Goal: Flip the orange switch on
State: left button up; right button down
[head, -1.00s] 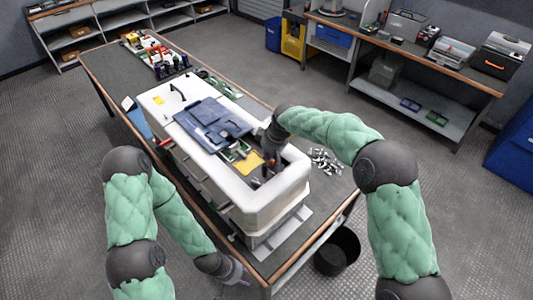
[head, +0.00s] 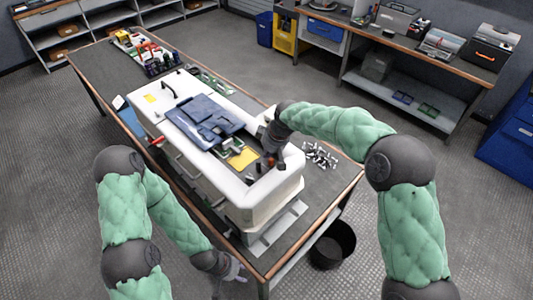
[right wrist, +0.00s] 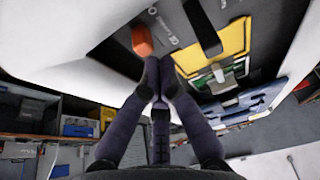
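The orange switch (right wrist: 142,40) shows in the right wrist view as a small block on a grey panel inside the white cabinet (head: 258,196). My right gripper (right wrist: 158,66) has its fingertips drawn together just below the switch in that view. Nothing shows between them. I cannot tell whether they touch the switch.
A yellow plate (head: 243,158) with a black handle (right wrist: 202,28) lies beside the switch. Blue parts (head: 208,118) lie on the cabinet top. Loose metal pieces (head: 320,155) lie on the table right of it. A black bin (head: 333,244) stands on the floor.

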jog(key=v, duration=1.1)
pick_arm(q)
jog(key=shift+d, duration=0.1)
pick_arm(e)
jog(key=shift+f, duration=0.1)
